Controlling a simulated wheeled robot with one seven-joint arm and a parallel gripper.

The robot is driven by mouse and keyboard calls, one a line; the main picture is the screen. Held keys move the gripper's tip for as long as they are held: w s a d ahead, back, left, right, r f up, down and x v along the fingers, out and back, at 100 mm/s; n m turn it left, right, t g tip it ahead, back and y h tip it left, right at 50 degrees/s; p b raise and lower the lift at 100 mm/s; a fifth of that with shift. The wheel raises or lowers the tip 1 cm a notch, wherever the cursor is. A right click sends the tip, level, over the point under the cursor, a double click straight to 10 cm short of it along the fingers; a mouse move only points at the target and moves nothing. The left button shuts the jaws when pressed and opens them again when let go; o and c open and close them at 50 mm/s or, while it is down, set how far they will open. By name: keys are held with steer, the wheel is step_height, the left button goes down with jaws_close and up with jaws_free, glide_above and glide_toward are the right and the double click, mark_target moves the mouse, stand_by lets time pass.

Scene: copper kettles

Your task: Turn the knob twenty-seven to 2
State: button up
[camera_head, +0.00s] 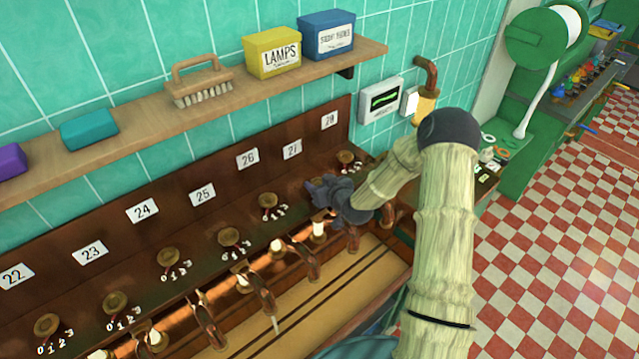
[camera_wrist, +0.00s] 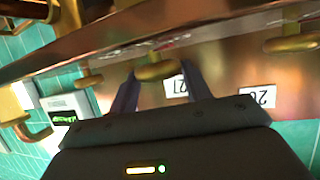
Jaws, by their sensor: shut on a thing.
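The number plate 27 (camera_head: 292,149) is on the dark wooden back panel, between plates 26 and 28. My gripper (camera_head: 320,190) is at the knob below that plate and covers it in the head view. In the wrist view, the brass knob twenty-seven (camera_wrist: 157,69) sits between my two dark fingers, with plate 27 (camera_wrist: 176,86) just behind it. My gripper is shut on this knob. Its pointer and its scale cannot be read in either view.
Knob twenty-six (camera_head: 268,200) is close on the left and knob twenty-eight (camera_head: 345,157) close on the right. A shelf (camera_head: 130,115) with a brush (camera_head: 198,85) and boxes runs above. Copper taps (camera_head: 263,292) stand along the front below the knobs.

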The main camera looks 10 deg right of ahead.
steer(key=shift+d+n+y+b, duration=0.15)
steer(key=shift+n+y+b, duration=0.35)
steer(key=shift+g, duration=0.3)
steer(key=shift+w+n+g+y, duration=0.1)
steer(key=shift+n+g+y, duration=0.3)
steer(key=shift+n+y, duration=0.5)
steer(key=shift+d+r+n+g+y+p, duration=0.15)
steer(key=shift+n+g+y+p, duration=0.9)
steer(key=shift+n+y, duration=0.3)
steer(key=shift+w+n+g+y+p, duration=0.15)
steer(key=shift+n+g+y+p, duration=0.45)
steer(key=shift+n+g, duration=0.4)
steer(key=shift+w+f+n+g+y+b, duration=0.15)
steer(key=shift+n+g+y+b, duration=0.25)
steer(key=shift+n+g+b, duration=0.25)
steer(key=shift+s+f+n+g+y+b, duration=0.1)
steer(key=shift+n+g+y+b, duration=0.3)
steer(key=shift+n+g, duration=0.35)
steer(key=shift+w+r+n+g+y+b, duration=0.15)
steer(key=shift+n+g+y+b, duration=0.1)
steer(key=shift+n+g+b, duration=0.45)
steer(key=shift+r, duration=0.1)
steer(key=o, duration=1)
